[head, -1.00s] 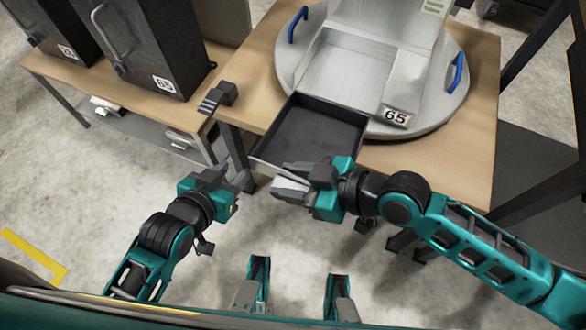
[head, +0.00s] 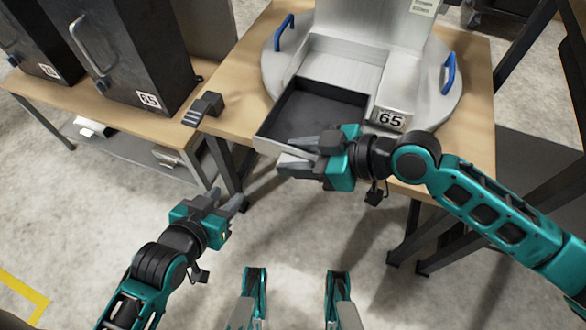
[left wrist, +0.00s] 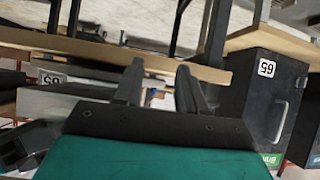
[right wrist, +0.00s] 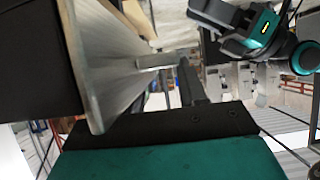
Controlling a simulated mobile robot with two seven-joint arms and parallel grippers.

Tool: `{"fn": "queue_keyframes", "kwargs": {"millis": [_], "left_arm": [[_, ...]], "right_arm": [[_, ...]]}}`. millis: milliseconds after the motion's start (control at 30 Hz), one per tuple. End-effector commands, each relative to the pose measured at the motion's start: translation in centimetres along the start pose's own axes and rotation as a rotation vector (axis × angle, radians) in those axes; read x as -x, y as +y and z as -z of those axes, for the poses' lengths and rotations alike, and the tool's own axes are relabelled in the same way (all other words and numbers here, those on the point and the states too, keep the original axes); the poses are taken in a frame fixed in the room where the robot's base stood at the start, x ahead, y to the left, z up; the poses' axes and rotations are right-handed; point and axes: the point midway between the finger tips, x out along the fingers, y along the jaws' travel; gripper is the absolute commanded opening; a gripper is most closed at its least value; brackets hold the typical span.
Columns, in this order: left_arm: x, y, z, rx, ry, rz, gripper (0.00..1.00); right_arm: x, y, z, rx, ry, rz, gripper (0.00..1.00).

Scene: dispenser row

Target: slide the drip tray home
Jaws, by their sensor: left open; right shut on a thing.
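The drip tray (head: 318,110) is a dark, shallow tray with a light metal front. In the head view it sits partly in the opening of the grey dispenser (head: 345,65) marked 65, its front still sticking out past the dispenser. My right gripper (head: 292,157) is shut on the tray's front edge. The tray's metal front (right wrist: 100,60) fills the left of the right wrist view. My left gripper (head: 228,198) is open and empty, in the air to the left and in front of the tray. Its open fingers show in the left wrist view (left wrist: 160,82).
The dispenser stands on a round grey turntable with blue handles (head: 283,32) on a wooden table (head: 455,140). A dark clamp-like block (head: 205,107) sits at the table's left edge. Black cabinets (head: 130,50) stand on a bench at the left. Open floor lies in front.

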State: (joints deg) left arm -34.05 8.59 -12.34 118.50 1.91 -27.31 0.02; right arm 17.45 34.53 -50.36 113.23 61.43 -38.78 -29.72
Motion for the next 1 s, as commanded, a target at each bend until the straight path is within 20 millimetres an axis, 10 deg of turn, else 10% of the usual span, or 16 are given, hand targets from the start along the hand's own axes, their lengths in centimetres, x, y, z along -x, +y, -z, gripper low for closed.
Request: {"fn": "queue_keyframes", "kwargs": {"millis": [1000], "left_arm": [[-3.0, 0.6, -3.1, 0.004, 0.000, -0.023, 0.40]], "right_arm": [[-0.3, 8.2, -0.5, 0.003, 0.002, -0.003, 0.00]]}}
